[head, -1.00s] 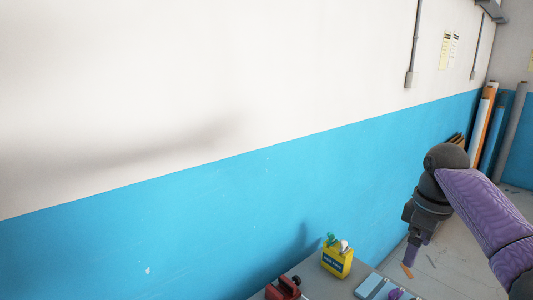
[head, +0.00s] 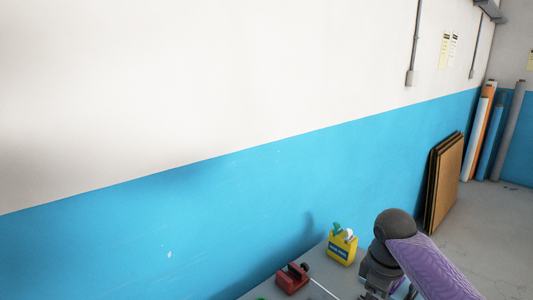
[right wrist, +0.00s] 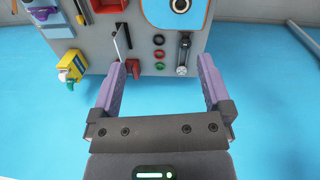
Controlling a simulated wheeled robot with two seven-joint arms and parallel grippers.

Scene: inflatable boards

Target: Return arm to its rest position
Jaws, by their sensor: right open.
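My right arm comes in from the lower right of the head view, with a purple sleeve and a dark wrist (head: 392,232). Its fingertips are cut off by the bottom edge there. In the right wrist view my right gripper (right wrist: 160,88) is open, its two purple fingers wide apart with nothing between them. My left gripper is not in view.
A yellow box (head: 341,247) with green and white tops stands on the table; it also shows in the right wrist view (right wrist: 72,66). A red tool (head: 292,278) lies left of it. Brown panels (head: 444,183) and long rolls (head: 487,130) lean on the wall.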

